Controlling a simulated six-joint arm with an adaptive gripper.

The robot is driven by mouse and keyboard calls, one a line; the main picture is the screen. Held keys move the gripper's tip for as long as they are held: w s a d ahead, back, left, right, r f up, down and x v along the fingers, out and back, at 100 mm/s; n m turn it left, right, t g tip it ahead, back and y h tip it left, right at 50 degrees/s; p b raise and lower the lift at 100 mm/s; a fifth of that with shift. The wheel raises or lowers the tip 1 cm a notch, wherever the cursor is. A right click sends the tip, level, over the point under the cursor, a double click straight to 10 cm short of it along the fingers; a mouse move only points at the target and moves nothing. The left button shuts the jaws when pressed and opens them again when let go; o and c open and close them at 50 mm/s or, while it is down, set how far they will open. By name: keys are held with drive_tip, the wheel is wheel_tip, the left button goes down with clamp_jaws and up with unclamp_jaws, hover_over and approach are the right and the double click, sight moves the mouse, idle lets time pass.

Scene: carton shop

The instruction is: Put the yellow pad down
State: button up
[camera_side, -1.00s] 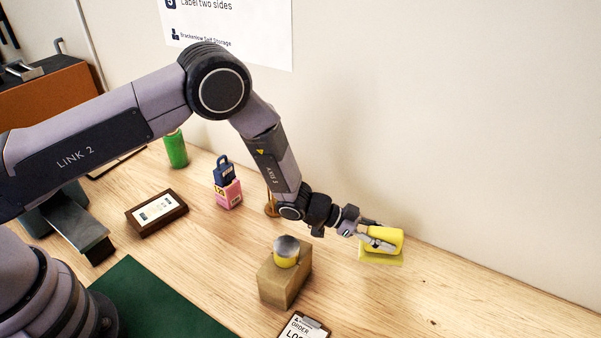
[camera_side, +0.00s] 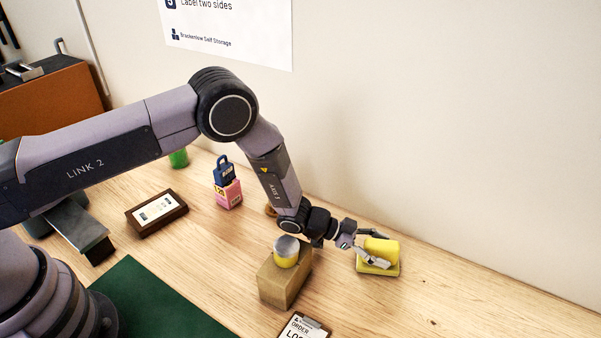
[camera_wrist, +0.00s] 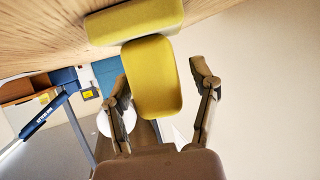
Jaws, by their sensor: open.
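Two yellow blocks are at the right of the table in the side view. The upper yellow pad (camera_side: 384,247), a rounded block, rests on or against a lower yellow block (camera_side: 391,268) that lies on the table. My gripper (camera_side: 380,250) is open, with its fingers on either side of the upper pad. In the wrist view the upper pad (camera_wrist: 152,85) is between the open fingers of my gripper (camera_wrist: 163,82), with a clear gap at the right finger. The left finger is close to the pad; I cannot tell if it touches. The lower block (camera_wrist: 135,20) lies against the pad's far end.
A tan block (camera_side: 283,283) with a grey-and-yellow round object (camera_side: 286,252) on top stands just left of my gripper. A pink box (camera_side: 228,194) with a blue padlock (camera_side: 223,170) stands behind. The table to the right is free.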

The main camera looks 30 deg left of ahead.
drive_tip(key=shift+r, duration=0.2)
drive_tip(key=v, duration=1.1)
drive_tip(key=w+a+r+n+t+y, duration=0.1)
drive_tip(key=w+a+r+t+y, duration=0.3)
drive_tip(key=a+r, duration=0.5)
drive_tip(key=a+r+n+y, duration=0.25)
drive_tip(key=a+r, duration=0.25)
drive_tip(key=r, duration=0.3)
drive_tip(key=a+r+n+y, duration=0.2)
drive_tip(key=a+r+y, duration=0.15)
drive_tip(key=r, duration=0.35)
drive_tip(key=s+a+r+n+y, duration=0.35)
drive_tip(key=s+a+r, duration=0.55)
drive_tip(key=s, duration=0.4)
drive_tip(key=s+a+n+g+h, duration=0.1)
drive_tip(key=s+a+n+g, duration=0.1)
drive_tip(key=s, duration=1.8)
drive_tip(key=shift+r+n+g, duration=0.25)
drive_tip(key=shift+n+g, duration=0.55)
drive_tip(key=shift+n, duration=0.4)
